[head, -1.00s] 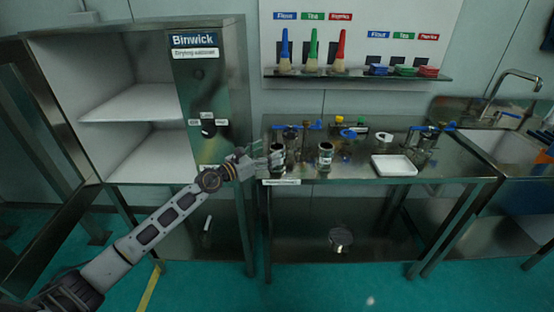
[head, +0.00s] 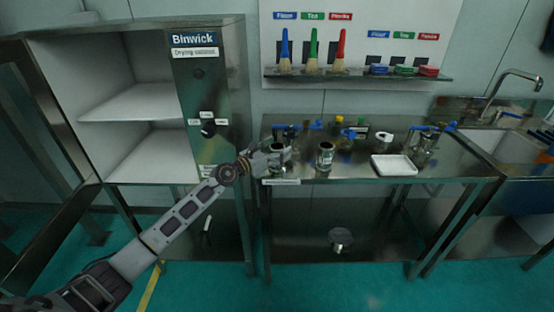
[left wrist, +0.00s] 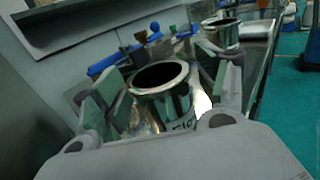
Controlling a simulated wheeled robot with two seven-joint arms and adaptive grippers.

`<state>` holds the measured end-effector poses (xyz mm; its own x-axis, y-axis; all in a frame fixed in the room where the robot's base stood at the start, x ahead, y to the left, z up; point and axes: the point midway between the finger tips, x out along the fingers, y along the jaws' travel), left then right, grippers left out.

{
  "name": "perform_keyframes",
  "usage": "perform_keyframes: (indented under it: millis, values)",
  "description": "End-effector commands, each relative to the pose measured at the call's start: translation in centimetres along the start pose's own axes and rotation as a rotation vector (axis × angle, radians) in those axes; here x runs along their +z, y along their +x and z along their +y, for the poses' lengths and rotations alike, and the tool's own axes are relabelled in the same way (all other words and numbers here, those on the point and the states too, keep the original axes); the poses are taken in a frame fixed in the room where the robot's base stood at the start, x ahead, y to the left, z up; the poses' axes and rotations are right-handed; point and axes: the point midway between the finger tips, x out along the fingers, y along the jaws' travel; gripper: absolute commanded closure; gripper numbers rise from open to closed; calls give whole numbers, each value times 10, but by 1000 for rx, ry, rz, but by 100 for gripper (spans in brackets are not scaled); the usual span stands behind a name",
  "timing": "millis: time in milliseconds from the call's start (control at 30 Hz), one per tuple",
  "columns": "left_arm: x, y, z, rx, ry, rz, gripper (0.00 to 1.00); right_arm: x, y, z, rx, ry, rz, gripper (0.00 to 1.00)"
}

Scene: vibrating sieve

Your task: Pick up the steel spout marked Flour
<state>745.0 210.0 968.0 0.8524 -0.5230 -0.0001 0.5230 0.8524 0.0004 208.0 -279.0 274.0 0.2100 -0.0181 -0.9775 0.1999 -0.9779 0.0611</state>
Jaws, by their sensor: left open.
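A steel spout (left wrist: 163,78) with a white label whose visible letters read "Flo" stands upright in the left wrist view. It also shows in the head view at the left end of the steel table, as a short cylinder (head: 278,148) partly behind my gripper. My left gripper (left wrist: 166,92) is open, with one finger on each side of the spout. I cannot tell whether the pads touch it. In the head view the left gripper (head: 272,161) is low at the table's front left. My right gripper is not in view.
A second steel spout (head: 324,157) stands to the right, and a white tray (head: 394,165) lies further right. Blue-handled items (head: 316,125) stand behind. The drying cabinet (head: 215,110) rises close on the left. The table's front middle is clear.

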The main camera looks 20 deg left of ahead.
Motion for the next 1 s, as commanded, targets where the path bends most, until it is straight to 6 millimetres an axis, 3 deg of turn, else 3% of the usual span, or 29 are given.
perform_keyframes:
  millis: [433, 867, 1000]
  values:
    - [0, 0, 0, 0, 0, 0, 28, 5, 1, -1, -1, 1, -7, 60]
    - [0, 0, 0, 0, 0, 0, 83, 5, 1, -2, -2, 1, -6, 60]
    - [1, 0, 0, 0, 0, -2, 85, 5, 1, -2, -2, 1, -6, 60]
